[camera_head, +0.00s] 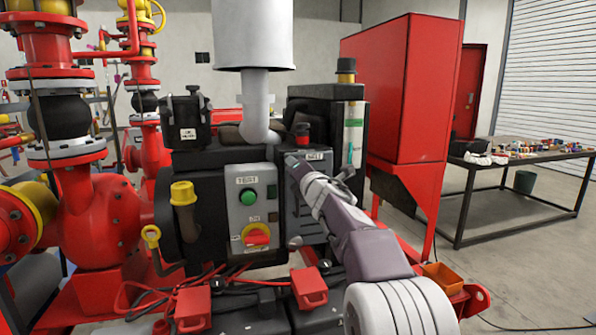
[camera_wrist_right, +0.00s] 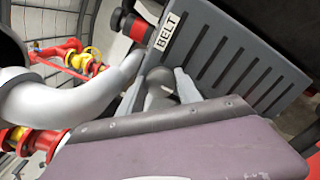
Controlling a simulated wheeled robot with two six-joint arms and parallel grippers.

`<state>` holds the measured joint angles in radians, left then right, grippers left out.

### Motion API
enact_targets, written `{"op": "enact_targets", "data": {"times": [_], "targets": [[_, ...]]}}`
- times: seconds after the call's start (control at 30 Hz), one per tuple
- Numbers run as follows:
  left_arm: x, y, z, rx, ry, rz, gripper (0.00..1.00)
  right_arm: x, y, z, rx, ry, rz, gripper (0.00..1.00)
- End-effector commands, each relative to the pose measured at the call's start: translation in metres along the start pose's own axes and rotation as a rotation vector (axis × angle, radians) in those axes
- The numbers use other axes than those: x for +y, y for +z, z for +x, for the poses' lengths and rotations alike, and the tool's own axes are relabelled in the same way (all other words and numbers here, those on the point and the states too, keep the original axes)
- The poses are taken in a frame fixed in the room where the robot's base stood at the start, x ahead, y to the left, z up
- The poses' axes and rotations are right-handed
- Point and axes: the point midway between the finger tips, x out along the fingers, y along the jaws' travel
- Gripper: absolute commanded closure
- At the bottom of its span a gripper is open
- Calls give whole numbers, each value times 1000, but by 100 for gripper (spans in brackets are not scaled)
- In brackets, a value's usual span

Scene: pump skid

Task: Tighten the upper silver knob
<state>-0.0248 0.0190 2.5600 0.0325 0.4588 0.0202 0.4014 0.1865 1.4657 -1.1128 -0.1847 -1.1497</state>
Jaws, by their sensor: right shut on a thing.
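The upper silver knob (camera_wrist_right: 160,78) shows in the right wrist view on the grey slotted guard labelled BELT (camera_wrist_right: 232,62). My right gripper (camera_wrist_right: 158,88) is shut on this knob, with one pale finger on each side of it. In the head view my right gripper (camera_head: 296,166) reaches up to the guard just below its BELT label, and it hides the upper knob there. A second, lower silver knob (camera_head: 295,242) sits near the guard's lower left corner, free of the gripper. My left gripper is in neither view.
A control box (camera_head: 250,205) with a green button and a red-yellow switch stands left of the guard. A red-and-black cap (camera_head: 302,133) rises above the guard. A grey pipe (camera_head: 258,105) and a red cabinet (camera_head: 395,90) stand close by.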

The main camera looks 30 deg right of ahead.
Motion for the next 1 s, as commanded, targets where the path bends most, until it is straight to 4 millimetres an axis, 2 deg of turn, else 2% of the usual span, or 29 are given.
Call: {"op": "enact_targets", "data": {"times": [0.27, 0.3, 0.37, 0.63, 0.73, 1.0], "targets": [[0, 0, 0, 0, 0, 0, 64, -2, -2, 1, 4, -4, 0, 100], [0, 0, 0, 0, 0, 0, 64, -2, -2, 1, 4, -4, 0, 51], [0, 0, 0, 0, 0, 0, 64, -2, -2, 0, 3, -4, 0, 38], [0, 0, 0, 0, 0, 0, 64, -1, -1, 0, 1, -2, 1, 38], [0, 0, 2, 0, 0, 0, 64, 0, 0, -6, 0, 0, 0, 38], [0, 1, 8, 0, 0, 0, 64, 0, 0, -59, -1, -1, 0, 38]]}}
